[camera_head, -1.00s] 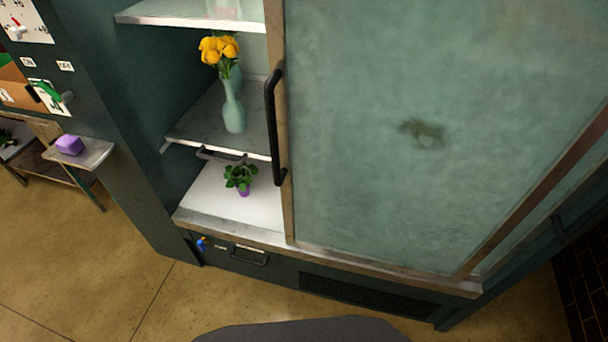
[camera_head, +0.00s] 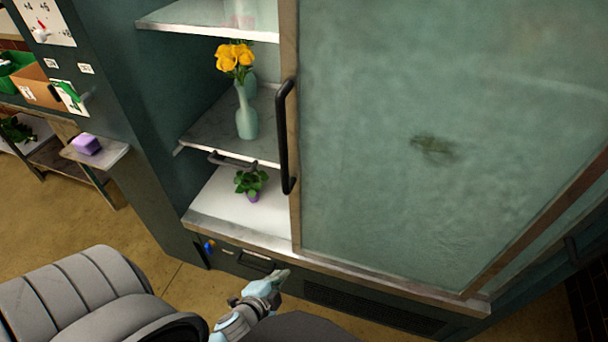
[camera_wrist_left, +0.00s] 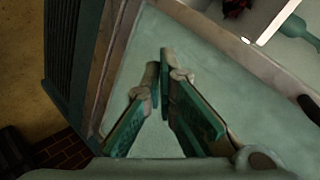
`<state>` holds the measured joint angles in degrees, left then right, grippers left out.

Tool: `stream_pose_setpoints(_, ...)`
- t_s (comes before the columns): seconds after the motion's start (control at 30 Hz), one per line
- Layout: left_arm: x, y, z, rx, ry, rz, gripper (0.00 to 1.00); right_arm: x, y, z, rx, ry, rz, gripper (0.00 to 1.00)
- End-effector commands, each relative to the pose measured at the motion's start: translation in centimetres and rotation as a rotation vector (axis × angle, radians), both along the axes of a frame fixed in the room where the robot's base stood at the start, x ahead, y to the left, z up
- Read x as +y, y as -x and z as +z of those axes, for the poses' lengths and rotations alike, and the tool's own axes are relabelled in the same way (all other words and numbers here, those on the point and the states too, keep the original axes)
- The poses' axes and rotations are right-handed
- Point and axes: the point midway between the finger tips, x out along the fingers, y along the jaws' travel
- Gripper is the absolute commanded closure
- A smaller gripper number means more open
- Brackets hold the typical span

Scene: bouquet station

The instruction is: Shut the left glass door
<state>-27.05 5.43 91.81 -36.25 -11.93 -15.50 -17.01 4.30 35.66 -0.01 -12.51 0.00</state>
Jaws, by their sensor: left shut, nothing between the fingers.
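A large greenish glass door (camera_head: 400,200) with a wooden frame covers the right part of the cabinet, and the left part stands open. A long black handle (camera_head: 287,140) is on the door's left edge. My left gripper (camera_head: 284,274) is below and in front of the cabinet's bottom rail, below the handle and apart from it. It is shut and empty. In the left wrist view its fingers (camera_wrist_left: 165,58) come together in front of the glass (camera_wrist_left: 190,35), and part of a dark handle (camera_wrist_left: 309,106) shows at the right edge. My right gripper is not in view.
The open shelves hold a vase (camera_head: 246,118) with yellow flowers (camera_head: 234,57) and a small potted plant (camera_head: 250,181). A drawer handle (camera_head: 256,262) is under the bottom shelf. A side shelf (camera_head: 112,155) with a purple block (camera_head: 86,145) is at the left.

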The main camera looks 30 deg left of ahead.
Motion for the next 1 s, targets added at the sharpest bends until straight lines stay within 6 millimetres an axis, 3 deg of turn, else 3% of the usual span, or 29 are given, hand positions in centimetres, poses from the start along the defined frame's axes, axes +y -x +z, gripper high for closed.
stream_pose_setpoints(0.03,-0.4,-2.3,6.1,-0.129,-0.119,-0.073,1.0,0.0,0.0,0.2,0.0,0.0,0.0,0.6)
stream_pose_setpoints(0.1,-1.0,-4.2,14.4,-0.292,-0.299,-0.148,1.0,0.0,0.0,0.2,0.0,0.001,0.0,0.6)
stream_pose_setpoints(0.13,-1.2,-4.5,17.3,-0.348,-0.363,-0.166,1.0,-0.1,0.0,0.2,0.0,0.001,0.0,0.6)
stream_pose_setpoints(0.2,-1.6,-4.7,22.4,-0.443,-0.476,-0.188,1.0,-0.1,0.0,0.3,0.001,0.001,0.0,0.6)
stream_pose_setpoints(0.3,-1.8,-4.9,25.8,-0.504,-0.55,-0.197,1.0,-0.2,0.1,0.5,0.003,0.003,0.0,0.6)
stream_pose_setpoints(0.47,-1.7,-6.7,26.4,-0.511,-0.557,-0.198,1.0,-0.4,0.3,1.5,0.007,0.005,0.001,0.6)
stream_pose_setpoints(0.83,-0.8,-14.6,26.3,-0.511,-0.554,-0.196,1.0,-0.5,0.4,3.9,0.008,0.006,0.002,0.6)
stream_pose_setpoints(1.0,1.6,-13.5,25.7,-0.507,-0.557,-0.201,1.0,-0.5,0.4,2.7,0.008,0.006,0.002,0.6)
